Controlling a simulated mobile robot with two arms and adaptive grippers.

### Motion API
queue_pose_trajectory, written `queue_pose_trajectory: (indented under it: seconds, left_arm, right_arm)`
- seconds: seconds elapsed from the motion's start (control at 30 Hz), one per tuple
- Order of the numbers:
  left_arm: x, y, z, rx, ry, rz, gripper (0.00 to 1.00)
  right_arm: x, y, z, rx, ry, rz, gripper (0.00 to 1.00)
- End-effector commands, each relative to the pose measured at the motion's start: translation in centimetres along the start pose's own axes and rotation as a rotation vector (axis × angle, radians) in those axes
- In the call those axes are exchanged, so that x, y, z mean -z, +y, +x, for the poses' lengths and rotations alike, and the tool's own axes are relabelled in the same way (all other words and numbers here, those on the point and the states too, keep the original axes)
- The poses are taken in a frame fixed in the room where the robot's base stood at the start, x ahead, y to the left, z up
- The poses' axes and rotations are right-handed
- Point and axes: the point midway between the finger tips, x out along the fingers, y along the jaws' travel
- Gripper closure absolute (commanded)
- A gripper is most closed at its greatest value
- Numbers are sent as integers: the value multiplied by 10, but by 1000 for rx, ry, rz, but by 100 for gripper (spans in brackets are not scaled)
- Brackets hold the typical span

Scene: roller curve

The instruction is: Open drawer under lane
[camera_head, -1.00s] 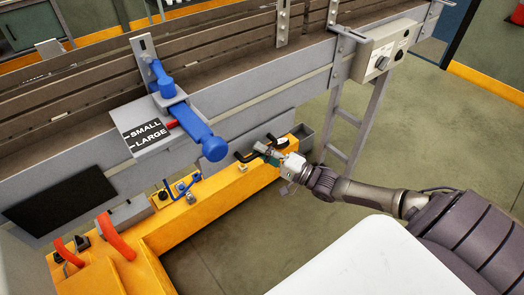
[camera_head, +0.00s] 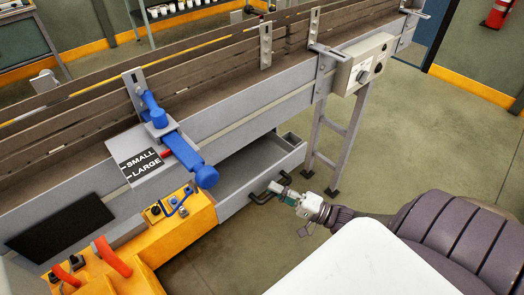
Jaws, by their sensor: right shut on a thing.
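The grey drawer (camera_head: 236,202) under the lane stands pulled out, and its inside shows from above. No contents can be made out in the part I see. A dark bar handle (camera_head: 262,196) is on its front. My right gripper (camera_head: 281,188) is shut on the handle, at its right part, and hides some of it. My right arm reaches in from the lower right. The lane (camera_head: 225,82) with its brown side rails runs above the drawer. My left gripper is not in view.
A blue lever (camera_head: 186,152) on a SMALL/LARGE plate (camera_head: 140,165) juts out above the drawer. A yellow frame (camera_head: 195,215) with red handles is at the lower left. A control box (camera_head: 365,65) and support leg (camera_head: 330,140) stand right of it. Floor is clear at right.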

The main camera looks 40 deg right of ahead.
Motion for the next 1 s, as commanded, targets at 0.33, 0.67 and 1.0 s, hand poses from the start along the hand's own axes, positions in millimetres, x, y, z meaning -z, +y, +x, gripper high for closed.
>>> queue_pose_trajectory:
  seconds: [0.33, 0.67, 1.0]
  left_arm:
    - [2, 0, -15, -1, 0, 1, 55]
    - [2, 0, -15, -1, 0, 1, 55]
    - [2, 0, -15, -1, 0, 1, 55]
  right_arm:
    - [-15, -8, -38, 0, 1, -1, 100]
    - [-16, -8, -39, 1, 0, -2, 100]
    - [-16, -8, -39, 1, 0, -1, 59]
